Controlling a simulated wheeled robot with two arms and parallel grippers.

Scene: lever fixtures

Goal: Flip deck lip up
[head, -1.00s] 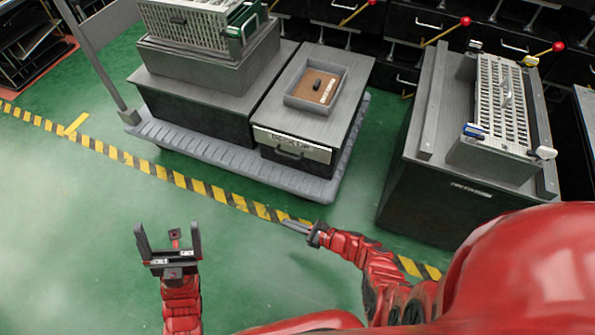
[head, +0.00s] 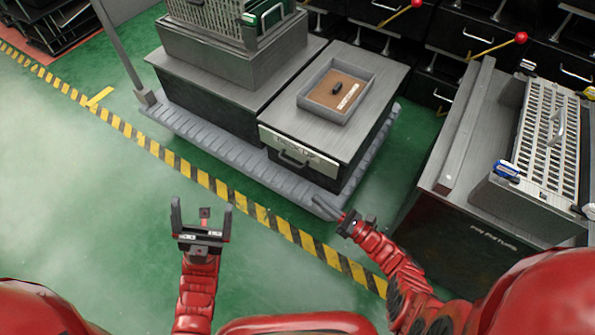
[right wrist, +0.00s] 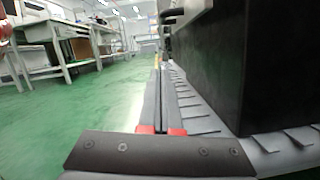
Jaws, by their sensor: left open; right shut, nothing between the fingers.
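The deck lip appears to be the grey ribbed strip (head: 222,157) along the front of the low platform under the cabinets; it looks low and flat. It also shows in the right wrist view (right wrist: 197,113), just right of the fingers. My right gripper (head: 322,204) is shut and empty at the strip's near right end, overlapping it in the head view. In the right wrist view its fingers (right wrist: 158,97) lie together, pointing along the strip's outer edge; I cannot tell whether they touch it. My left gripper (head: 202,204) is open and empty above the green floor, apart from the strip.
A dark cabinet with a drawer (head: 298,160) and an open tray (head: 312,105) on top stands on the platform. A grey post (head: 121,52) rises at its left end. Another cabinet (head: 450,225) stands to the right. Green floor with a yellow-black stripe (head: 235,198) lies in front.

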